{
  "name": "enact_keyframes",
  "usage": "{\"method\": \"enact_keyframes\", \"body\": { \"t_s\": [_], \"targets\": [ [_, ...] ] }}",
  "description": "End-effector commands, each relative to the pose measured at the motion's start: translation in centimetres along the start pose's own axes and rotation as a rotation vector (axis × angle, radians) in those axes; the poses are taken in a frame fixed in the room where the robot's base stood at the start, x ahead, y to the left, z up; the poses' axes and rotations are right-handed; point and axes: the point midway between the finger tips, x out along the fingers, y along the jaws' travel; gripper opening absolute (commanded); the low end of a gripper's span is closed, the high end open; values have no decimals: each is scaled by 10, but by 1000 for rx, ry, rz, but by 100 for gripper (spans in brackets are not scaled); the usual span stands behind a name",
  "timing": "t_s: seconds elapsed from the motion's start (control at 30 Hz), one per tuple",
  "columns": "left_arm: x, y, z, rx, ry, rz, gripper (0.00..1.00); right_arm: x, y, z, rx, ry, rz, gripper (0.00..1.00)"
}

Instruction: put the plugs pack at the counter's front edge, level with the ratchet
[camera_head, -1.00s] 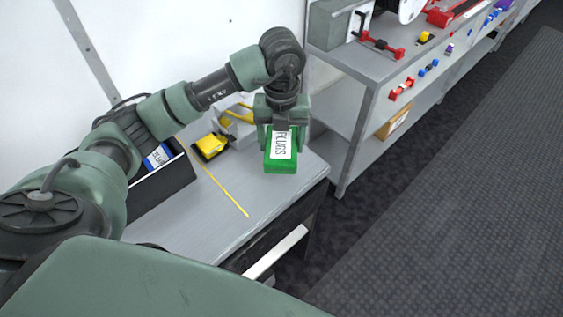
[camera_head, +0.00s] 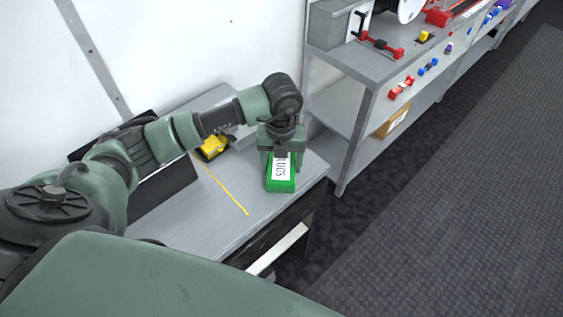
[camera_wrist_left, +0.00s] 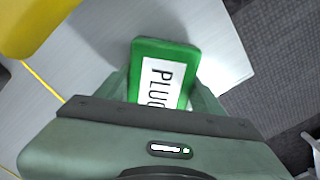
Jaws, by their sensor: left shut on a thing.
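The plugs pack (camera_head: 284,184) is a green box with a white label. My left gripper (camera_head: 281,158) is shut on it from above, near the right end of the grey counter (camera_head: 225,215). The pack also shows in the left wrist view (camera_wrist_left: 164,52), between the fingers of my left gripper (camera_wrist_left: 160,95). I cannot tell whether its underside touches the counter. A yellow and black item (camera_head: 213,147), perhaps the ratchet, lies farther back and left. Part of a yellow thing shows in the left wrist view (camera_wrist_left: 28,22). My right gripper is not in view.
A yellow line (camera_head: 226,190) runs across the counter left of the pack. A grey shelf unit (camera_head: 365,75) with tools stands at the right. The counter between line and pack is clear.

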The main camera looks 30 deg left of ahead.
Motion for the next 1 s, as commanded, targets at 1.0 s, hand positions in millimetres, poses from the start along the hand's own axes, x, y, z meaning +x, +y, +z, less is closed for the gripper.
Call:
{"method": "enact_keyframes", "body": {
  "t_s": [1.0],
  "targets": [
    [-97, 0, 1, 0, -5, -3, 90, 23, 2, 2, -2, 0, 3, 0]
  ]
}}
